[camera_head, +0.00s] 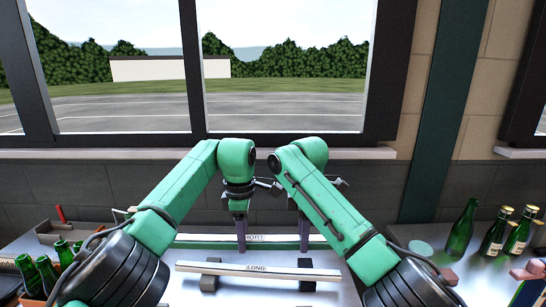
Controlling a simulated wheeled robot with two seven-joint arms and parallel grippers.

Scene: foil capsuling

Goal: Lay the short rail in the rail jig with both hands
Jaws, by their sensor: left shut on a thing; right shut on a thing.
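A pale rail (208,237) with a partly hidden label that seems to read SHORT lies crosswise at the back of the table. My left gripper (241,243) points down and is shut on this rail near its label. My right gripper (304,243) points down and is shut on it further right. A dark green strip shows along the rail; I cannot tell whether it belongs to the rail or to the jig. I cannot make out the rail jig clearly, nor whether the rail touches it.
A second rail marked LONG (225,268) lies across two dark blocks in front. Green bottles (46,272) stand at the left, and more bottles (462,230) at the right with a pale green disc (421,247). The wall and window sill bound the back.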

